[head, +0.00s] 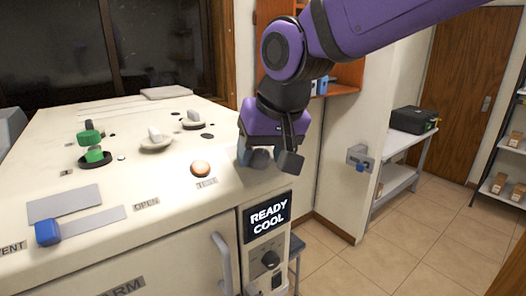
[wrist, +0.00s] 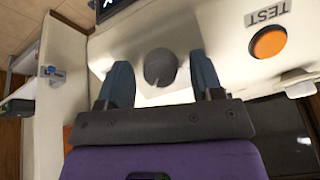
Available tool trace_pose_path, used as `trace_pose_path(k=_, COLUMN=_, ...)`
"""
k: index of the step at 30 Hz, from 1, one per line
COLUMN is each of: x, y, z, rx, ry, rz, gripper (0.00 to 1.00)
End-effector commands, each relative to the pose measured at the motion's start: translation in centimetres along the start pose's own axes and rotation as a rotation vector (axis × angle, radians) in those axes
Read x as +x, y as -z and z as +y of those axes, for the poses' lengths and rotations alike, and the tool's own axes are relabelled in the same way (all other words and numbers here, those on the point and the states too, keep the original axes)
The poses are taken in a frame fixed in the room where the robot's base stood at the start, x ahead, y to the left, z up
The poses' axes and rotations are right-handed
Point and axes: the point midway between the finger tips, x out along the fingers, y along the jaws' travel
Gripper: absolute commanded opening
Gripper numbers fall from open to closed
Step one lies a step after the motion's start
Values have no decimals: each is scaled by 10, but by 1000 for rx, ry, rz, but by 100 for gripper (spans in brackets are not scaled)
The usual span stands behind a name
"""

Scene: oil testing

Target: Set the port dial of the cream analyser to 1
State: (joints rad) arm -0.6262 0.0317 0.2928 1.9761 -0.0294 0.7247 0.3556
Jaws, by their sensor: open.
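The cream analyser (head: 130,185) fills the left of the head view. My gripper (head: 266,162) is over the right end of its top, beside the orange TEST button (head: 200,168). In the wrist view my gripper (wrist: 162,80) is open, with its blue-grey fingers apart on either side of a round grey knob (wrist: 160,67) on the cream surface. I cannot tell whether the fingers touch it. No label or number on this knob can be read, and my gripper largely hides that spot in the head view. A dark knob (head: 270,259) sits on the front panel below the READY COOL screen (head: 267,216).
Two grey-handled knobs (head: 155,139) (head: 193,120) and a green handle (head: 92,145) stand on the analyser's top. A blue slider (head: 47,232) is at its front left. A door handle (head: 223,262) sticks out in front. Open floor (head: 400,250) lies to the right.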

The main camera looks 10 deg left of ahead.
Motion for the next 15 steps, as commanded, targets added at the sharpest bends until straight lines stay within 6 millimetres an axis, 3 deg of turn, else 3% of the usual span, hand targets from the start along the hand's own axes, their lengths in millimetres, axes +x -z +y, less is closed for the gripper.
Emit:
trace_pose_path(k=5, x=0, y=0, z=0, rx=0, ry=0, rz=0, gripper=58)
trace_pose_path(k=11, x=0, y=0, z=0, rx=0, ry=0, rz=0, gripper=12)
trace_pose_path(k=15, x=0, y=0, z=0, rx=-1, ry=0, rz=0, gripper=11)
